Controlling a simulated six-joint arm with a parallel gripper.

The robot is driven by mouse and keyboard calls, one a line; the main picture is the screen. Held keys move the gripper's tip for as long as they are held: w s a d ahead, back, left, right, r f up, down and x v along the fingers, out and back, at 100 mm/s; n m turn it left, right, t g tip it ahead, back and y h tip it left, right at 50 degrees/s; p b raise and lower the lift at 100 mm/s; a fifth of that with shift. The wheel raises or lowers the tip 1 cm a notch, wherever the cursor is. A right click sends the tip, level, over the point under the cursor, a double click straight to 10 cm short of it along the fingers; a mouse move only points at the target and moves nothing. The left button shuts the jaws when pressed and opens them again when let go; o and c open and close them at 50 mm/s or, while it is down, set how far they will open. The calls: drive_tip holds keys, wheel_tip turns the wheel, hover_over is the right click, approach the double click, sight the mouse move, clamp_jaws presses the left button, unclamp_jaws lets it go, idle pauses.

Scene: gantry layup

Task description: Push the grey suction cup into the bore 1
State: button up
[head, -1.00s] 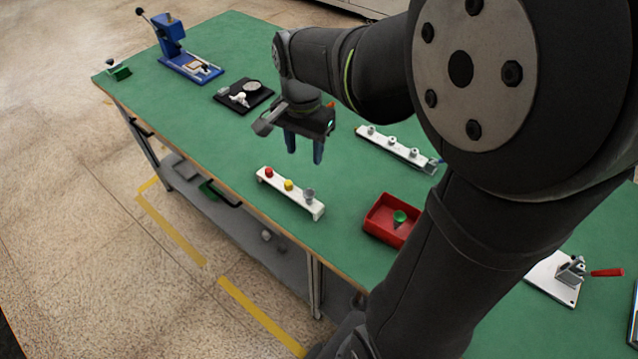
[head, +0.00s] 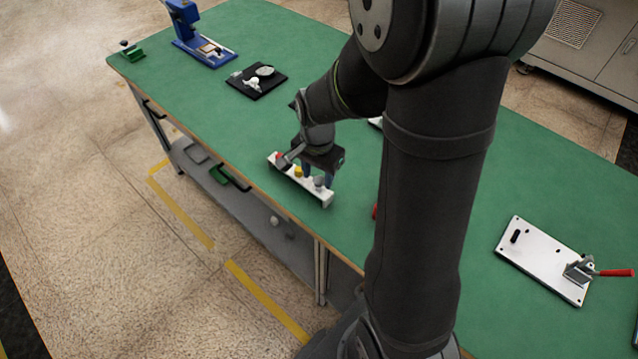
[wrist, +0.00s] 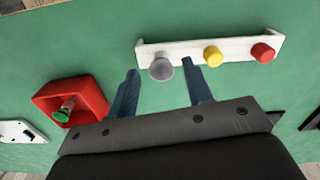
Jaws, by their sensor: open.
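The grey suction cup (wrist: 161,69) stands in one end of a white rack (wrist: 140,52), beside a yellow cup (wrist: 213,56) and a red cup (wrist: 263,53). In the head view the grey cup (head: 319,182) is at the rack's near right end. My gripper (head: 319,176) is open, pointing down, with its fingers around the grey cup's place. In the wrist view one fingertip shows on each side of the cup; contact cannot be told. Bore 1 cannot be made out; a white bar (head: 376,122) is mostly hidden behind my arm.
A red bin (wrist: 98,92) holding a green cup (wrist: 64,114) lies near the rack. A white plate (head: 530,250) with a red-handled clamp (head: 590,270) is at right. A black tray (head: 257,82) and blue press (head: 190,35) stand farther left. Green table (head: 230,40) between is clear.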

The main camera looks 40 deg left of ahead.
sight(319, 181)
drive_tip(key=shift+w+f, duration=0.2)
drive_tip(key=shift+f, duration=1.6)
drive_tip(key=shift+c, duration=0.5)
drive_tip(key=c, duration=0.8)
